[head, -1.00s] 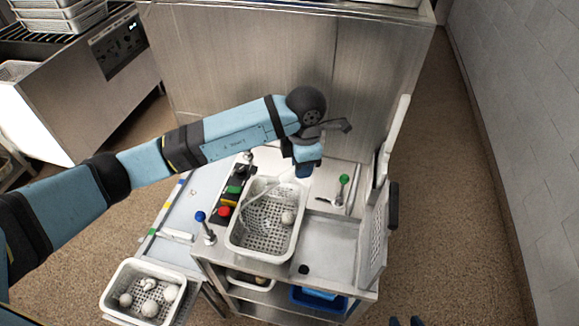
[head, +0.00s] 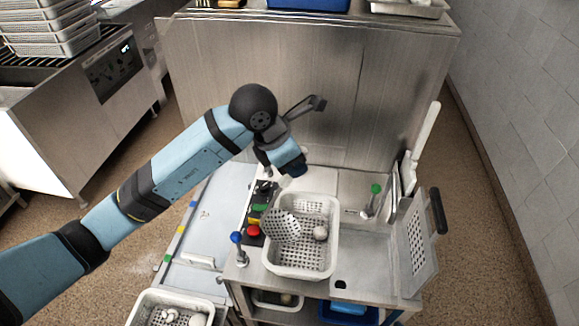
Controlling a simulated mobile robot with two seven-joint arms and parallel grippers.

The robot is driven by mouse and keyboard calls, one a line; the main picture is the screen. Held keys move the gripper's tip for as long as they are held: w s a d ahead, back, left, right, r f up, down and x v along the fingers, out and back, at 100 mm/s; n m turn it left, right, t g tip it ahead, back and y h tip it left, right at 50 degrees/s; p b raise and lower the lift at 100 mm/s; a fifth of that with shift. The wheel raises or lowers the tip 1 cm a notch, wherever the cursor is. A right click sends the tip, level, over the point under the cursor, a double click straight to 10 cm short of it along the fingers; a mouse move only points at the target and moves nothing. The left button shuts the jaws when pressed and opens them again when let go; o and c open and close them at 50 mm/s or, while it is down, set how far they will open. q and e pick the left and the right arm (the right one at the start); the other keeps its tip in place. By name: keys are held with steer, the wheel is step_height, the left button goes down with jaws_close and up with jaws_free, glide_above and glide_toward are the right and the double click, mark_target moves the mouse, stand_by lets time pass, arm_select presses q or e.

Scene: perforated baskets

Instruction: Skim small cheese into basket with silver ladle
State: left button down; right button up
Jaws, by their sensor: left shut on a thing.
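My left gripper (head: 287,173) is shut on the handle of the silver ladle, behind the far left corner of the white perforated basket (head: 334,255). The ladle's round perforated head (head: 281,224) is tilted over the left side of this basket, with its holes showing and no cheese on it. One small white cheese (head: 320,232) lies in the basket, right of the ladle head and apart from it. A second white basket (head: 143,306) at the bottom left holds several white cheeses (head: 197,320) and is cut off by the frame. My right gripper is not in view.
Red, yellow and green buttons (head: 253,231) stand left of the middle basket. Blue-topped (head: 237,238) and green-topped (head: 375,189) taps flank it. A perforated panel with a black handle (head: 416,245) stands at the right. The steel surface beside the basket is clear.

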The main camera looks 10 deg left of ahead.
arm_select(q)
steer(key=shift+a, duration=0.1)
steer(key=shift+s+a+r+h+b, duration=0.1)
steer(key=shift+s+a+h+b, duration=0.2)
steer(key=shift+s+a+b, duration=0.25)
steer(key=s+a+r+t+h+b, duration=0.2)
steer(key=s+a+h+b, duration=0.1)
steer(key=a, duration=0.4)
steer(key=shift+s+a+r+h+b, duration=0.35)
steer(key=shift+h+b, duration=0.15)
steer(key=shift+b, duration=0.5)
